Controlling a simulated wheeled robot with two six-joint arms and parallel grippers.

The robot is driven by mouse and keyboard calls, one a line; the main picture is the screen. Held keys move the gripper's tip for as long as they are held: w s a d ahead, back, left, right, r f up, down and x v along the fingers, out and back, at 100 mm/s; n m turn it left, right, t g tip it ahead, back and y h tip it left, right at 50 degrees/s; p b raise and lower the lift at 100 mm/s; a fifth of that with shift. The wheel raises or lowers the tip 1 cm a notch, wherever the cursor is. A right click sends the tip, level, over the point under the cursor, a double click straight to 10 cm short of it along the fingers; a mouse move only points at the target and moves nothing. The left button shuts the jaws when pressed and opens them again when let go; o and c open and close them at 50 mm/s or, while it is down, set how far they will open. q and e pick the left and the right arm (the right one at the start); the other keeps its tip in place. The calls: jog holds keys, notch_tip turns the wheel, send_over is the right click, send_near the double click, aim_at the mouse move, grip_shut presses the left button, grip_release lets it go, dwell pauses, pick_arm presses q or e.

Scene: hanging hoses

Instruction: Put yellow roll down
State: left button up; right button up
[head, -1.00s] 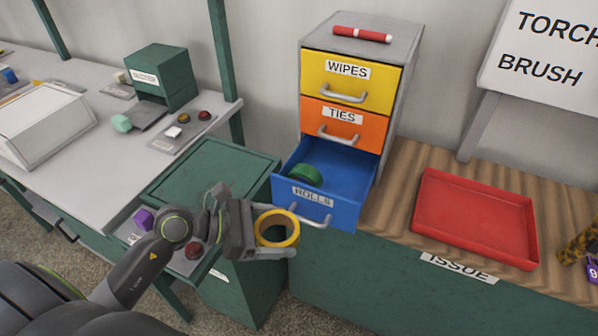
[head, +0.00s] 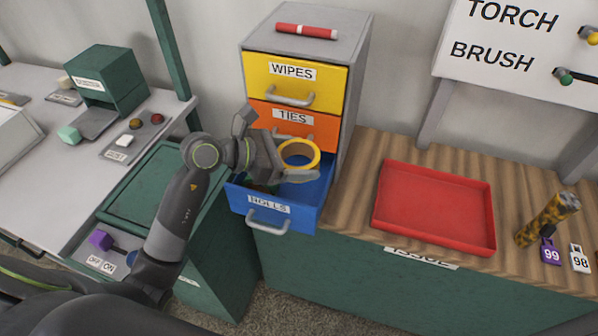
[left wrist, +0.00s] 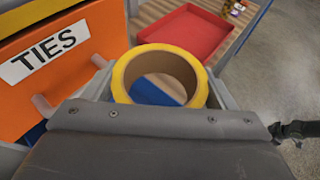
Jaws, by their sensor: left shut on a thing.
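The yellow roll (head: 300,154) is a ring of tape with a brown inner side. My left gripper (head: 292,165) is shut on it and holds it over the open blue drawer labelled ROLLS (head: 268,206). In the left wrist view the yellow roll (left wrist: 122,75) sits between the fingers, with blue and wood showing through its hole. The green roll in the drawer is mostly hidden behind my gripper. My right gripper is not in view.
The orange TIES drawer (head: 322,132) and yellow WIPES drawer (head: 328,87) are closed just above. A red tray (head: 435,205) lies on the wooden counter to the right. A red marker (head: 307,31) lies on top of the cabinet.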

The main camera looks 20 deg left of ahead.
pick_arm(q)
jog(key=shift+f, duration=0.85)
notch_tip(320, 180, down, 4)
jog(key=shift+d+r+p, duration=0.1)
jog(key=shift+p, duration=0.3)
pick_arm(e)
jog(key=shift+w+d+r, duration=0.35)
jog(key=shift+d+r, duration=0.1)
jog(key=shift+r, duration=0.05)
